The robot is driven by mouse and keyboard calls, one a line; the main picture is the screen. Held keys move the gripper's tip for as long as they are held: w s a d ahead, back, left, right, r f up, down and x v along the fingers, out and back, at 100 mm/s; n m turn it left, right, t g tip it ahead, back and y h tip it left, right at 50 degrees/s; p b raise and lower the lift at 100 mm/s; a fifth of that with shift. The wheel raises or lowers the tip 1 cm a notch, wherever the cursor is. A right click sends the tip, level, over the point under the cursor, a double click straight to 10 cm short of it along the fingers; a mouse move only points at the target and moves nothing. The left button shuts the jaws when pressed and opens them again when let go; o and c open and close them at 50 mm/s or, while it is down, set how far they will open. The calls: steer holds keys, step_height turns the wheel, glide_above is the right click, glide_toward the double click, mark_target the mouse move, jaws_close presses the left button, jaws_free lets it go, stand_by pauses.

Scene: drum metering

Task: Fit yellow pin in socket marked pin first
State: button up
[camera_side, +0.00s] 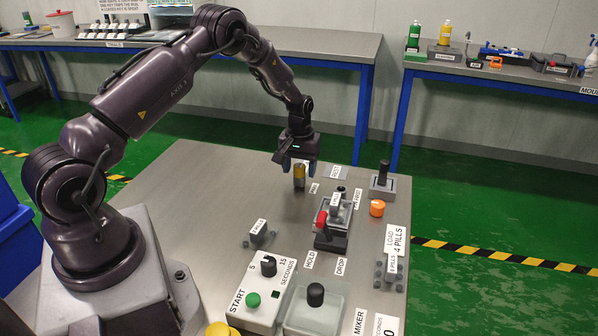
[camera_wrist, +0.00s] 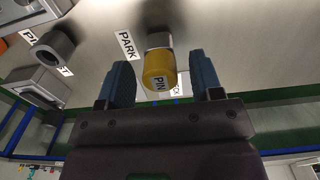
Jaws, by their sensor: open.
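The yellow pin (camera_side: 299,172) stands upright on the steel table under my gripper (camera_side: 298,162). In the wrist view the pin (camera_wrist: 158,72) shows a yellow end lettered PIN and a grey lower part, beside a PARK label (camera_wrist: 127,45). My open gripper (camera_wrist: 160,62) has one blue finger on each side of the pin, with gaps showing at both sides. A grey hollow round piece (camera_wrist: 56,47) is at the left of the wrist view, by a partly hidden label.
A timer box (camera_side: 262,294) is nearer the camera. The table left of the pin is clear.

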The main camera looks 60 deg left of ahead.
mark_target(299, 166)
stand_by(0.3)
jaws_close()
steer(key=shift+r, duration=3)
steer(key=shift+r, duration=2.05)
steer(key=w+d, duration=0.6)
steer(key=d, duration=0.4)
steer(key=shift+f, duration=0.45)
